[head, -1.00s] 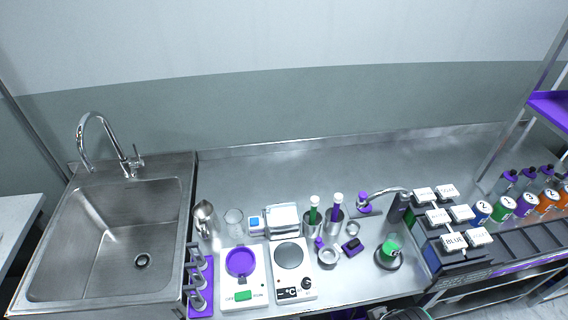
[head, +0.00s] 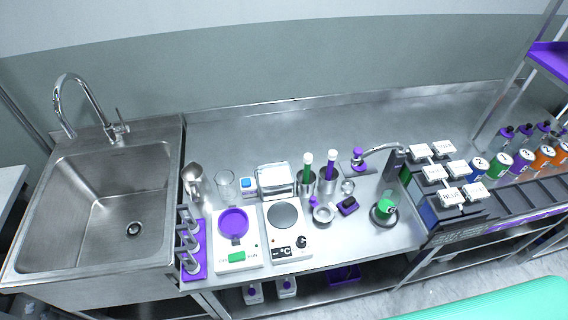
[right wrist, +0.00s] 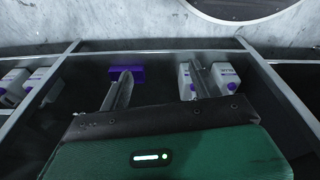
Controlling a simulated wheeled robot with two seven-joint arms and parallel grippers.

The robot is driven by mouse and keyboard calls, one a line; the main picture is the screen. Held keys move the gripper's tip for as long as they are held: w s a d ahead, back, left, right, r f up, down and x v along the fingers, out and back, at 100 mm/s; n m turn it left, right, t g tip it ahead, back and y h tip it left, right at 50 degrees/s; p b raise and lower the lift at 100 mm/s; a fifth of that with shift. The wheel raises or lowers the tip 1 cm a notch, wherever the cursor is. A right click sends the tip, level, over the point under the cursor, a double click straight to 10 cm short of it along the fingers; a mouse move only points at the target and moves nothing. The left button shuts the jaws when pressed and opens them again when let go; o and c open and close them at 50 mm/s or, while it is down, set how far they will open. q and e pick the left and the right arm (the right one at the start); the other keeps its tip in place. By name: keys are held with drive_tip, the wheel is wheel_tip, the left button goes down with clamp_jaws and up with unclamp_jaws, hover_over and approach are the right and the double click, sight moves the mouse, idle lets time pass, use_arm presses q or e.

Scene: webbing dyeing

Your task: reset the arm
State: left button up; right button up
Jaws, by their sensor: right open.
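My right gripper (right wrist: 158,90) shows in the right wrist view. Its two dark fingers stand wide apart with nothing between them. Beyond the fingers is a lower shelf with a purple bin (right wrist: 127,72) and white bottles with purple caps (right wrist: 225,78). The right finger overlaps the bottles in the picture; I cannot tell whether it touches them. Neither gripper shows in the head view. My left gripper is in no view.
The steel counter (head: 270,130) is clear at the back. Along its front stand a purple holder (head: 199,262), a balance (head: 237,258), a hotplate (head: 301,243), cups and a green flask (head: 385,204). A sink (head: 100,200) is left; several cans (head: 521,161) are right.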

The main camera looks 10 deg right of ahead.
drive_tip(key=s+d+f+g+b, duration=0.1)
drive_tip(key=s+d+f+b, duration=0.1)
drive_tip(key=s+f, duration=1.2)
drive_tip(key=shift+s+d+f, duration=0.35)
drive_tip(key=shift+s+d, duration=0.05)
drive_tip(key=shift+s, duration=0.1)
